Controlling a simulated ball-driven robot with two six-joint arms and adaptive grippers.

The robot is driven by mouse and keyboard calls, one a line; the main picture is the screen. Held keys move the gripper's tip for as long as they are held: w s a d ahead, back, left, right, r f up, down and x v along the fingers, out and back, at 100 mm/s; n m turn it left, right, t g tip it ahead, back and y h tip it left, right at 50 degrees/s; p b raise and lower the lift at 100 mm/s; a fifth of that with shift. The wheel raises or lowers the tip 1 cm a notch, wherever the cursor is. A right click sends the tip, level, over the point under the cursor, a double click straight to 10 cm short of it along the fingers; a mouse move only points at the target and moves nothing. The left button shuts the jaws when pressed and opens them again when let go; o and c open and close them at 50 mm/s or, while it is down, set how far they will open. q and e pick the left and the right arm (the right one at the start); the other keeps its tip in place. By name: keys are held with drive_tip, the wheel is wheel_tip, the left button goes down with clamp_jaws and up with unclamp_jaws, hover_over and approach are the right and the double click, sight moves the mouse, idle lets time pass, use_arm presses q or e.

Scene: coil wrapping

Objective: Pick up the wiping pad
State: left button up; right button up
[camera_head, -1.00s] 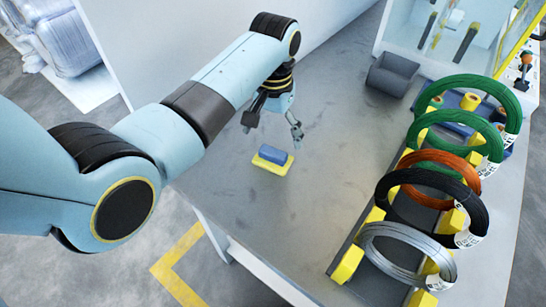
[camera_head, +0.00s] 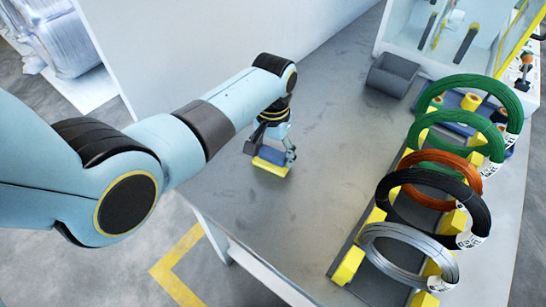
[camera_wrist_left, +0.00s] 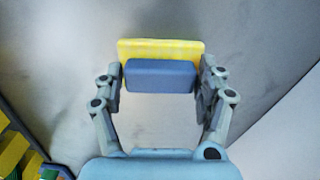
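The wiping pad is a yellow slab with a blue block on top. It shows in the head view (camera_head: 270,167) on the grey table and in the left wrist view (camera_wrist_left: 160,48). My left gripper (camera_head: 270,154) is down over the pad. In the left wrist view its two fingers (camera_wrist_left: 160,78) lie against both ends of the blue block, with no clear gap. The pad looks still on or very near the table; its underside is hidden. My right gripper is not in view.
Several wire coils, green, orange, black and silver, stand on a rack with yellow blocks (camera_head: 348,265) at the right. A dark grey holder (camera_head: 391,75) sits at the back. The table (camera_head: 310,190) between pad and rack is clear. A white wall (camera_head: 210,45) stands behind.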

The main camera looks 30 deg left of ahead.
use_arm(q)
drive_tip(key=c, duration=0.7)
drive_tip(key=shift+c, duration=0.2)
drive_tip(key=shift+r, duration=0.45)
drive_tip(key=r, duration=0.2)
drive_tip(key=w+r, duration=0.1)
drive_tip(key=shift+w+a+r, duration=0.1)
drive_tip(key=shift+a+r, duration=0.1)
drive_tip(key=shift+r, duration=0.2)
drive_tip(key=w+a+r+b, duration=0.3)
drive_tip(key=w+r, duration=0.3)
drive_tip(key=w, duration=0.4)
drive_tip(key=shift+a+r, duration=0.15)
drive_tip(key=shift+a, duration=0.15)
drive_tip(key=shift+s, duration=0.1)
drive_tip(key=o, duration=0.5)
drive_tip(key=shift+c, duration=0.2)
drive_tip(key=c, duration=0.3)
